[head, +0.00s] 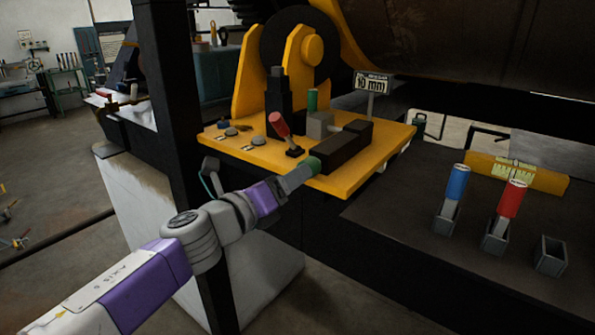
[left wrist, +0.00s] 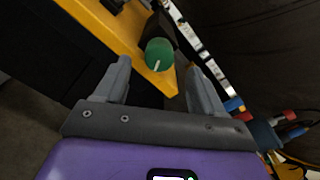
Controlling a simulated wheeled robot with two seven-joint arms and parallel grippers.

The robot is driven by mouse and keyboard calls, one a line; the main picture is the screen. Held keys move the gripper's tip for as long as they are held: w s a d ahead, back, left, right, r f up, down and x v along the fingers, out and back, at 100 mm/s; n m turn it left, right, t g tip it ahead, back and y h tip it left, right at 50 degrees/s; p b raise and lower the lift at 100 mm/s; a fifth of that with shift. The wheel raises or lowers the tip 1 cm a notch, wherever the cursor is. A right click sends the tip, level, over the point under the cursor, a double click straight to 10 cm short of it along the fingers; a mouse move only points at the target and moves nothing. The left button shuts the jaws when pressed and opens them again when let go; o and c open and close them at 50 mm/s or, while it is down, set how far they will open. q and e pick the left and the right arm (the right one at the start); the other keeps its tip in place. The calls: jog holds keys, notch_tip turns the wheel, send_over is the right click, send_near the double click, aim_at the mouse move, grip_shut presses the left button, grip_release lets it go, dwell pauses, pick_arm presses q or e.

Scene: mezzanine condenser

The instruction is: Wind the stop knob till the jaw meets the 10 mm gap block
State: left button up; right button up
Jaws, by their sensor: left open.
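The green stop knob (head: 314,164) sits at the near end of a dark block (head: 345,147) on the yellow plate. In the left wrist view the knob (left wrist: 158,53) is round with a white mark, between and just beyond my fingertips. My left gripper (head: 298,176) is open around its line; in the left wrist view its two fingers (left wrist: 160,75) stand apart on either side, and I see no contact. A grey block (head: 320,125), perhaps the jaw, is beside the dark block, with a green upright piece (head: 312,100) at it. I cannot tell whether a gap remains there. My right gripper is not in view.
A sign reading 10 mm (head: 371,85) stands at the plate's back. A red-handled lever (head: 279,124) rises left of the dark block. Blue (head: 456,182) and red (head: 512,198) cylinders stand in holders at right, beside an empty holder (head: 550,255). A dark post (head: 170,110) stands left.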

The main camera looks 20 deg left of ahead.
pick_arm(q)
jog(key=v, duration=0.2)
jog(key=shift+s+a, duration=0.15)
jog(key=shift+s, duration=0.2)
jog(key=shift+f, duration=0.1)
dwell(0.3)
